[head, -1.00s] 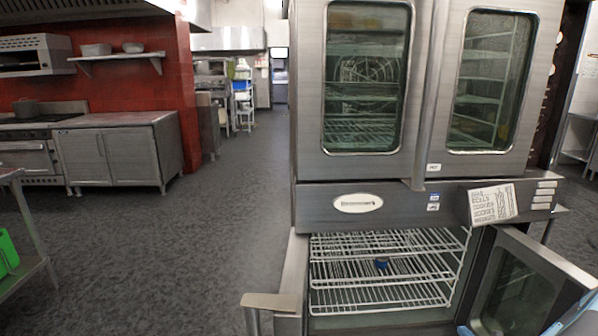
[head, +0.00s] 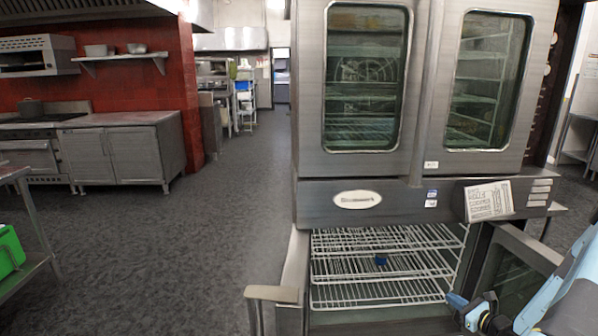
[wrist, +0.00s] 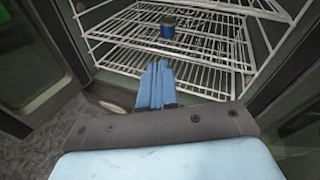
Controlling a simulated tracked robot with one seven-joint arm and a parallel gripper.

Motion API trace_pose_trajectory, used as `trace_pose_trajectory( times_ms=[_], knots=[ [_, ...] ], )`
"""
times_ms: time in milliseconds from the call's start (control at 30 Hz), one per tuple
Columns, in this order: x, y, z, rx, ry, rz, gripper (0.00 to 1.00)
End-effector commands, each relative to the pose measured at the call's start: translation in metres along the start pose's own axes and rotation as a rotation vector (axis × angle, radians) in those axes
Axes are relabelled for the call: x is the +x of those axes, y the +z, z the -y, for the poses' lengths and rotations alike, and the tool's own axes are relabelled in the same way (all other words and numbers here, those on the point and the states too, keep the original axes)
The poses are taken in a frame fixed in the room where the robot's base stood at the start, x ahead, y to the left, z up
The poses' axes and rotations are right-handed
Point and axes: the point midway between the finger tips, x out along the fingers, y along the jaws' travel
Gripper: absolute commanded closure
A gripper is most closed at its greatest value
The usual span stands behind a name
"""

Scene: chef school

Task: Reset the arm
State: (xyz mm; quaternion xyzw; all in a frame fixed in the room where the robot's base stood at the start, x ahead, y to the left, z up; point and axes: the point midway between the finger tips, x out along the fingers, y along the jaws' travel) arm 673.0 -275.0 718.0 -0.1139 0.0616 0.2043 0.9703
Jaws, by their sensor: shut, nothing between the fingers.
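My gripper (head: 468,309) is at the lower right of the head view, in front of the open lower oven. In the wrist view its blue fingers (wrist: 155,87) are together and empty, pointing toward the oven racks. A small blue object with a dark top (wrist: 167,27) stands on a white wire rack (wrist: 118,52) beyond the fingertips, apart from them. In the head view the blue object (head: 381,261) sits around the middle of the rack.
The lower oven's right door (head: 515,285) stands open close to my arm, and its left door (head: 272,293) is open too. The closed upper oven (head: 440,90) rises above. Open floor (head: 160,250) lies to the left. A green crate (head: 10,250) sits at the left edge.

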Motion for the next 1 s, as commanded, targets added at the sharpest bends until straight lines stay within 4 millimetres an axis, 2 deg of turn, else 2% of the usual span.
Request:
trace_pose_trajectory(
  times_ms=[33,100,467,700,1000],
  knots=[
    [0.006,0.022,-0.003,-0.044,0.050,0.008,1.00],
    [0.012,0.046,-0.011,-0.098,0.117,0.016,1.00],
    [0.026,0.162,-0.060,-0.379,0.449,0.040,1.00],
    [0.021,0.227,-0.101,-0.576,0.653,0.039,1.00],
    [0.000,0.295,-0.150,-0.837,0.881,0.019,1.00]
  ],
)
